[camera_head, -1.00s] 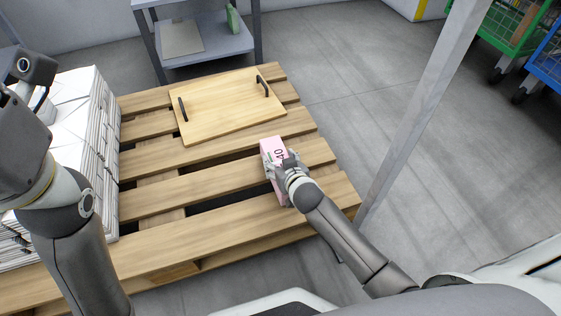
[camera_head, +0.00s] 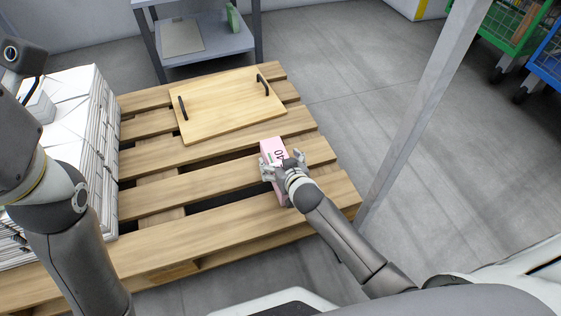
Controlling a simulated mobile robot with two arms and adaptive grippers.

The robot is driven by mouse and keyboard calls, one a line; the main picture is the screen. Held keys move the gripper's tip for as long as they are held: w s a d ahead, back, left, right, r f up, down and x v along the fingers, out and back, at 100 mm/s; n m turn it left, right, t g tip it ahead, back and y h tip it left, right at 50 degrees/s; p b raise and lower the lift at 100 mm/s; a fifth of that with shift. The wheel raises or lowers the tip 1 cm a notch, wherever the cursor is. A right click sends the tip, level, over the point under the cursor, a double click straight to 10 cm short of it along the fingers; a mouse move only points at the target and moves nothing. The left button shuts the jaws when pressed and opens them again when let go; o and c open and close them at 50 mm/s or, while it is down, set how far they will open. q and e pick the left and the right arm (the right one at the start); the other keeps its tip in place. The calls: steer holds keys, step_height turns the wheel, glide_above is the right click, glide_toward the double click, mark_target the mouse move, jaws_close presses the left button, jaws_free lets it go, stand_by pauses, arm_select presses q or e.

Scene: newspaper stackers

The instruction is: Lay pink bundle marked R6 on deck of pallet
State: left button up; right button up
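The pink bundle (camera_head: 272,147) lies on the slats near the right end of the wooden pallet (camera_head: 225,179). Dark characters show on its top, but part of the marking is hidden and I cannot read it for sure. My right gripper (camera_head: 282,162) is over the bundle's near half, with its fingers spread open on either side and apart from it. The gripper and wrist hide part of the bundle. My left arm comes in at the left edge; its gripper fingers do not show.
A wooden board (camera_head: 226,104) with two dark handles lies on the pallet's far part. A tall stack of white newspapers (camera_head: 72,105) stands on its left. A grey post (camera_head: 420,110) rises near its right edge. A grey shelf unit (camera_head: 205,47) stands behind.

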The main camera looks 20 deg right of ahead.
steer(key=shift+s+f, duration=0.1)
steer(key=shift+f, duration=0.15)
steer(key=v, duration=1.2)
steer(key=shift+r, duration=0.4)
